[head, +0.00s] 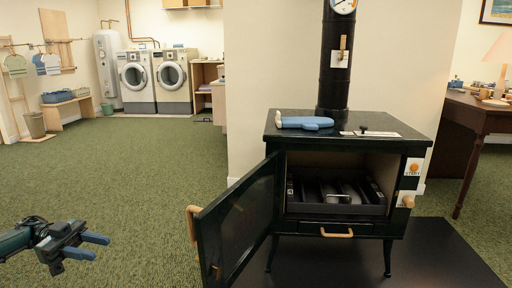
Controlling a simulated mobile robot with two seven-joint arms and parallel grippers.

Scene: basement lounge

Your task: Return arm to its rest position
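My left gripper (88,247) is at the lower left of the head view, above the green carpet. Its two blue fingers are apart with nothing between them. It is to the left of the stove's open door and does not touch it. My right gripper is not in view. The dark stove (298,215) stands right of centre. Its door (240,228) hangs open to the left, with a wooden handle (193,222) on its edge. A dark tray-like insert with several slots shows inside.
A blue mitt-like object (304,123) lies on the stove top. The stove stands on a dark floor plate (440,262). A wooden desk (474,119) with a lamp is at the right. Washing machines (137,78) stand at the back left. The carpet (120,165) between is clear.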

